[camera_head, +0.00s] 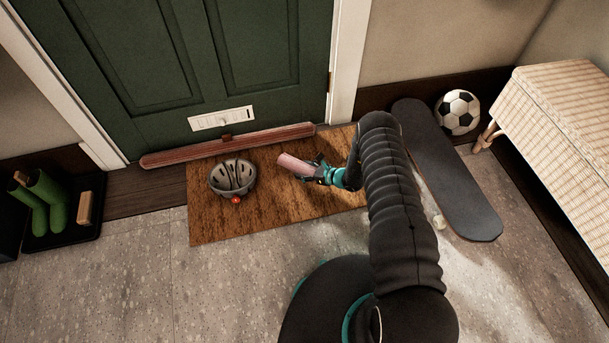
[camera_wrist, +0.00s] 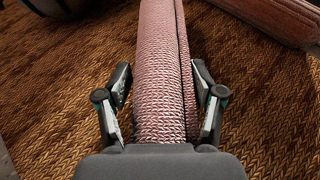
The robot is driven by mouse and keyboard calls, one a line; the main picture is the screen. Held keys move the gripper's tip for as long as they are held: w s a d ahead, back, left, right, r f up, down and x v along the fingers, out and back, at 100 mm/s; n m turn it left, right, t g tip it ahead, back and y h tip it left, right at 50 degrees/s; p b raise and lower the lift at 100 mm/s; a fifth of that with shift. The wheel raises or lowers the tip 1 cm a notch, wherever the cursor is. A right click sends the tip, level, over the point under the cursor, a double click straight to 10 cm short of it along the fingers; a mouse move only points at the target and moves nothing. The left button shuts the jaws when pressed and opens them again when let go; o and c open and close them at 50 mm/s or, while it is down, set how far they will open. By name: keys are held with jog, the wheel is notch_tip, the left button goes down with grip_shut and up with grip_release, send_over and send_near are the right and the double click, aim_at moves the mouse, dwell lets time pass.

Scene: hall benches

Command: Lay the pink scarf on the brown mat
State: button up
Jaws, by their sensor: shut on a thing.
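The pink scarf (camera_head: 294,164) is a rolled, knitted bundle held at the end of my arm, over the brown mat (camera_head: 222,220). In the wrist view the scarf (camera_wrist: 161,75) runs lengthwise between the two fingers of my gripper (camera_wrist: 160,95), which is shut on it. My gripper also shows in the head view (camera_head: 318,173). The woven mat fills the background of the wrist view (camera_wrist: 262,110). I cannot tell whether the scarf touches the mat. My arm hides the mat's right part in the head view.
A grey helmet (camera_head: 232,178) and a small red ball (camera_head: 236,200) are at the mat's left part. A long reddish draught roll (camera_head: 228,146) lies along the green door (camera_head: 180,60). A skateboard deck (camera_head: 450,180), football (camera_head: 457,112) and wicker bench (camera_head: 560,120) stand right. Green boots (camera_head: 50,200) stand left.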

jog(key=shift+f, duration=1.65)
jog(key=o, duration=1.3)
jog(key=shift+f, duration=0.1)
jog(key=shift+c, duration=0.2)
